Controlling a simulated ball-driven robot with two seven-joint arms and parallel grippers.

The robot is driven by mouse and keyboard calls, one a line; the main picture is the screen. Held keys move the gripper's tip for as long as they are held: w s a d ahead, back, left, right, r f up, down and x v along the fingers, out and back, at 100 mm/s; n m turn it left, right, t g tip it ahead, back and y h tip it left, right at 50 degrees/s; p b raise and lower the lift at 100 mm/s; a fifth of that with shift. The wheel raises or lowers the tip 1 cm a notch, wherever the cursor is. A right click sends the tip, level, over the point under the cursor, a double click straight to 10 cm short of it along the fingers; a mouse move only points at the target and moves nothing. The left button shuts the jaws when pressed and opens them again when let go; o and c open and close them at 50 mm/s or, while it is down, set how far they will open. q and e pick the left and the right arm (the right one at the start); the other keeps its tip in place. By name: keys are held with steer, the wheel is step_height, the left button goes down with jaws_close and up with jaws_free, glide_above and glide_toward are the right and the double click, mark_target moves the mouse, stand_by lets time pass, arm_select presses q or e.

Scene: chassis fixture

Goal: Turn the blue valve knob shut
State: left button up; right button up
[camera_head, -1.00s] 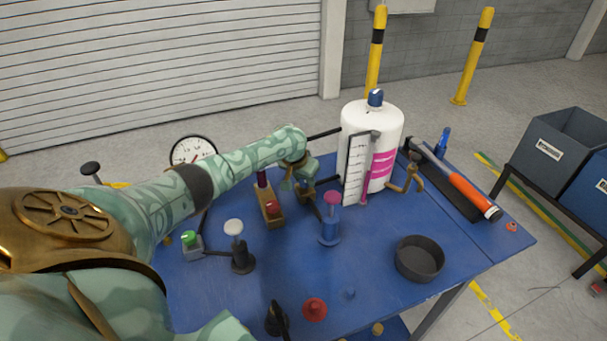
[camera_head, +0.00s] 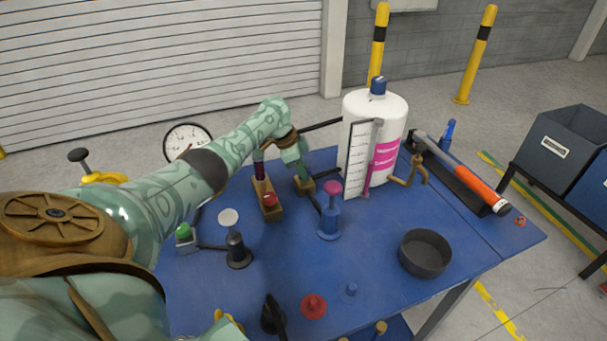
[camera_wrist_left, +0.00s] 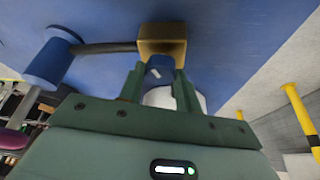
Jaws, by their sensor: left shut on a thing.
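My left gripper (camera_head: 303,178) is pointed down over a small brass block (camera_head: 304,187) on the blue table. In the left wrist view the gripper (camera_wrist_left: 158,76) is shut on a blue knob (camera_wrist_left: 155,72) with a white mark, which sits against the brass block (camera_wrist_left: 162,42). In the head view my fingers hide the knob. A dark hose runs from the block to a blue post (camera_head: 329,220) with a pink top.
A white tank (camera_head: 391,115) with a blue cap stands close to the right of my left gripper. A brass block with a red ball (camera_head: 269,200) is on the left. A dark bowl (camera_head: 425,253) and an orange-handled hammer (camera_head: 470,183) lie further right.

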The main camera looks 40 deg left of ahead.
arm_select(q)
steer(key=m+g+b, duration=0.1)
steer(key=m+b, duration=0.2)
steer(key=shift+w+f+h, duration=0.1)
steer(key=shift+f+h, duration=0.1)
steer(key=shift+h, duration=0.2)
steer(key=shift+r+m+g+b, duration=0.1)
steer(key=shift+m+g+b, duration=0.25)
steer(key=shift+m, duration=0.35)
steer(key=shift+r, duration=0.1)
steer(key=o, duration=1)
steer(key=shift+c, duration=0.2)
steer(key=shift+a, duration=0.1)
